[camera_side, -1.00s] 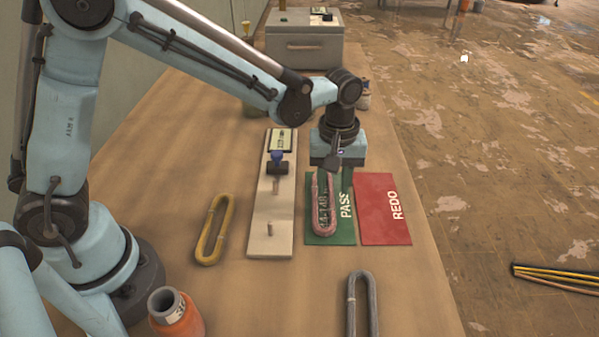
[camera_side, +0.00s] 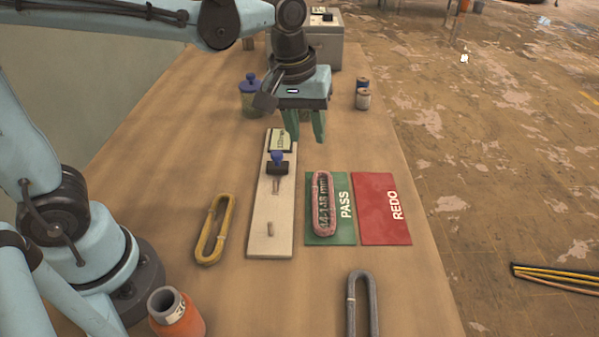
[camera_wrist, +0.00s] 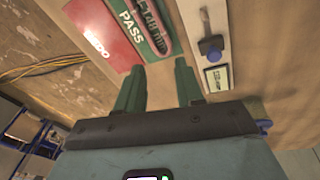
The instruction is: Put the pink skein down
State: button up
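The pink skein (camera_side: 322,203) lies flat on the left part of the green PASS mat (camera_side: 345,236), with dark lettering showing inside its loop. It also shows at the top of the wrist view (camera_wrist: 150,28), on the green mat (camera_wrist: 128,45). My gripper (camera_side: 305,138) is raised above the table, behind the skein and apart from it. Its two green fingers are spread with nothing between them, as the wrist view also shows (camera_wrist: 158,75).
A red REDO mat (camera_side: 382,222) lies right of the green one. A yellow skein (camera_side: 213,230), grey skein (camera_side: 362,300) and orange jar (camera_side: 177,318) stand clear.

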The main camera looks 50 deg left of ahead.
jog(key=s+a+f+m+t, duration=0.1)
jog(key=s+a+m+t, duration=0.4)
jog(key=s+a+m, duration=0.1)
jog(key=shift+s+a+f, duration=0.25)
jog(key=shift+s+a, duration=0.4)
jog(key=shift+s, duration=0.25)
dwell(0.6)
